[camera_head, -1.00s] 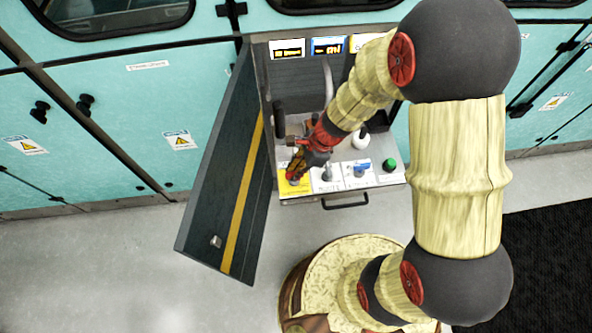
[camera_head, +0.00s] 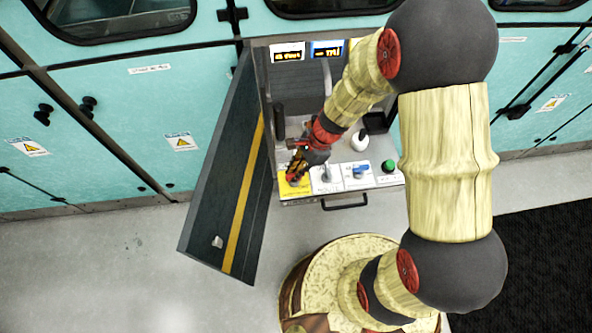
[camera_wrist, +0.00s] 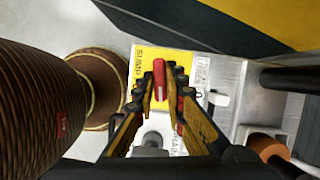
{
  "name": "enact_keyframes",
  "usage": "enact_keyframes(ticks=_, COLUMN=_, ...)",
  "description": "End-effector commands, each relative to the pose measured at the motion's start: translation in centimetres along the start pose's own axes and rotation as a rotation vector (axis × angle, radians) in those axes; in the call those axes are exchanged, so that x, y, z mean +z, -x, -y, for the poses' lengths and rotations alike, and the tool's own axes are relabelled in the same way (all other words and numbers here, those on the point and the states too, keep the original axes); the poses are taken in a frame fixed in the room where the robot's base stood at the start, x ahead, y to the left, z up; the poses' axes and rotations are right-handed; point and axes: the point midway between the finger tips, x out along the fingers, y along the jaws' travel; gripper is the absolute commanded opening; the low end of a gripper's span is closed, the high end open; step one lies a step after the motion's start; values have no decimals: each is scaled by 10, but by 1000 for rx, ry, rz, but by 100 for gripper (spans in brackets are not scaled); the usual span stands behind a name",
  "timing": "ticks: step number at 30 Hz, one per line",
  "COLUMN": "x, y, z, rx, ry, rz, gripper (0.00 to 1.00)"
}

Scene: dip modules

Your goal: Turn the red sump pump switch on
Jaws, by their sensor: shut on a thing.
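The red sump pump switch (camera_wrist: 159,75) shows in the wrist view as a red lever between my fingertips, beside a yellow label (camera_wrist: 138,72) that reads "SUMP". My gripper (camera_wrist: 162,92) is shut on this red switch. In the head view my gripper (camera_head: 295,174) is at the left end of the control panel, over the yellow plate (camera_head: 292,189).
To the right on the panel are a grey switch (camera_head: 325,175), a blue switch (camera_head: 360,170) and a green knob (camera_head: 389,166). A white rounded object (camera_head: 359,141) stands behind them. The open cabinet door (camera_head: 222,185) stands close on the left. Lit displays (camera_head: 327,50) are above.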

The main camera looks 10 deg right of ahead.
Motion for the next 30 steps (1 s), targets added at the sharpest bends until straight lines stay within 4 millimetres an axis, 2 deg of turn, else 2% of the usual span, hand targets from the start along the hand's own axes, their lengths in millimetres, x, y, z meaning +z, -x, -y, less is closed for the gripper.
enact_keyframes(ticks=30, x=4, y=1, z=5, rx=366, ry=881, rz=1, gripper=0)
